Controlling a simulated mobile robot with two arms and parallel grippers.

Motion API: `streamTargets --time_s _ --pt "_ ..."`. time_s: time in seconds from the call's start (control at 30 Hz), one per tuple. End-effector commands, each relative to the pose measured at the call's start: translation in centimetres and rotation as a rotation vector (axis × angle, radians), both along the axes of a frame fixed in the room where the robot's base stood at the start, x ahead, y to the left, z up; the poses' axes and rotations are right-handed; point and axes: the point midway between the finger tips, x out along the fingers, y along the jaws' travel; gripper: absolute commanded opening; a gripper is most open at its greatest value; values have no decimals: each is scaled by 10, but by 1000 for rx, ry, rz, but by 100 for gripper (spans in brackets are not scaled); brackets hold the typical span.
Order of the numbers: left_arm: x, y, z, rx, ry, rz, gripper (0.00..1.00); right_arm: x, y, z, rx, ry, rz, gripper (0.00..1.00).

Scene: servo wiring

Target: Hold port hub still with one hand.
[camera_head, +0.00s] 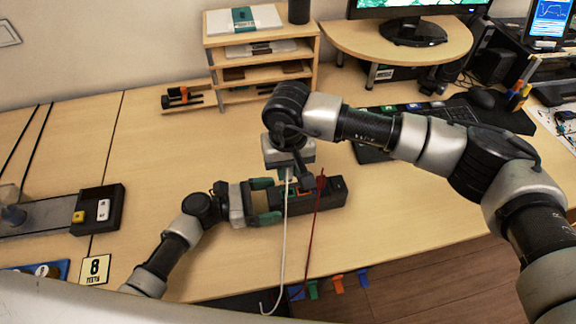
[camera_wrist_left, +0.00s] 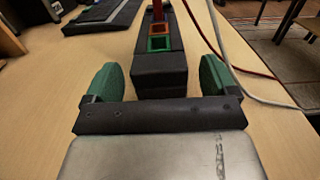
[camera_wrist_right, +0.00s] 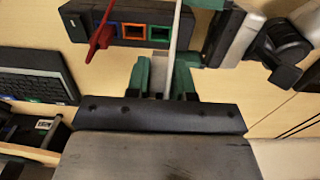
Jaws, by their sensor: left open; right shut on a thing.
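The port hub (camera_head: 332,192) is a long black block on the table with a row of coloured ports, also in the left wrist view (camera_wrist_left: 160,75) and right wrist view (camera_wrist_right: 123,30). Orange, blue and green ports show. A red plug (camera_wrist_right: 100,35) with a red cable stands at the hub. My left gripper (camera_head: 266,201) is open, with its green fingers either side of the hub's near end and visible gaps in the left wrist view. My right gripper (camera_wrist_right: 163,80) is shut on the white cable (camera_wrist_right: 174,35) above the table beside the hub. Its plug end is partly hidden by the fingers.
A wooden shelf unit (camera_head: 262,62) stands behind the hub. A keyboard (camera_head: 440,118) lies to the right. A black-ended device (camera_head: 97,210) and a numbered card (camera_head: 95,269) are at the left. The cables hang over the table's front edge.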

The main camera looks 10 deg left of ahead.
Motion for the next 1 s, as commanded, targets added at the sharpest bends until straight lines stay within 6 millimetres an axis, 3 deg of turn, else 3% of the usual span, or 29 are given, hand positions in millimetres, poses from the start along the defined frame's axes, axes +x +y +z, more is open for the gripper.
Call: streamTargets --time_s 0.17,0.7,1.0 --pt "-2 8 0 1 0 2 87 0 0 0 0 0 0 0" --pt "-33 103 -1 2 2 1 87 0 0 0 0 0 0 0" --pt "-37 115 0 0 0 0 87 0 0 0 0 0 0 0"
